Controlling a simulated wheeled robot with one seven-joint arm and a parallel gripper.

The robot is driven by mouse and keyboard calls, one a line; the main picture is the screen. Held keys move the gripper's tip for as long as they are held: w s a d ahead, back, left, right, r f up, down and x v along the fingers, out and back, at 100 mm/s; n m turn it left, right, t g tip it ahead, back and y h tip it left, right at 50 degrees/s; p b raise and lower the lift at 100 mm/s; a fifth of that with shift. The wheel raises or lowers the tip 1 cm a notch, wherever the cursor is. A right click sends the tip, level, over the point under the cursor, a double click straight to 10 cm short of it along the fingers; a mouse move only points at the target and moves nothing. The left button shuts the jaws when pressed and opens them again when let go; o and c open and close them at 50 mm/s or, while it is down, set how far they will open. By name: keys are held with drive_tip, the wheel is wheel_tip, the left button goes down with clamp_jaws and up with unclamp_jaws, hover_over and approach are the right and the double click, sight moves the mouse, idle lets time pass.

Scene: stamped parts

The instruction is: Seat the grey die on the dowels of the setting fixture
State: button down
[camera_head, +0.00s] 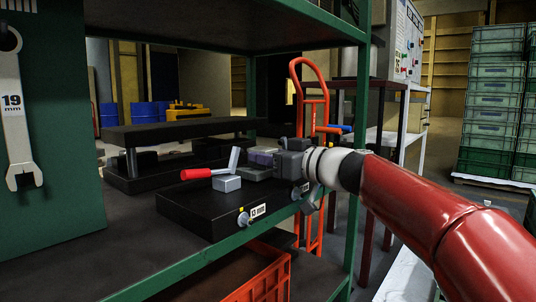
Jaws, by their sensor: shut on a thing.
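My gripper (272,161) reaches in from the right over a black block-shaped base (210,214), which looks like the setting fixture and carries a "13 mm" label on its front. The gripper is shut on a grey block with a slightly purple tint, seemingly the grey die (263,155). A flat greenish-grey piece (251,174) lies just below and in front of it. A toggle clamp with a red handle (196,174) and a small light-grey block (227,183) are to its left. The dowels are hidden, and I cannot tell whether the die touches the base.
The base stands on a dark shelf (130,245) with green edges and a green post (359,130) close to my arm. A dark raised stand (175,133) is behind. A green panel with a spanner (15,110) is at left; an orange crate (262,278) is below.

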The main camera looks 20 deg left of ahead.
drive_tip(key=shift+s+f, duration=0.1)
drive_tip(key=c, duration=0.9)
unclamp_jaws()
drive_tip(key=shift+o, duration=0.7)
drive_tip(key=shift+d+f, duration=0.1)
drive_tip(key=shift+f, duration=0.2)
drive_tip(key=v, duration=0.7)
drive_tip(key=shift+s+d+r, duration=0.1)
drive_tip(key=shift+d+r, duration=0.1)
drive_tip(key=shift+d, duration=0.1)
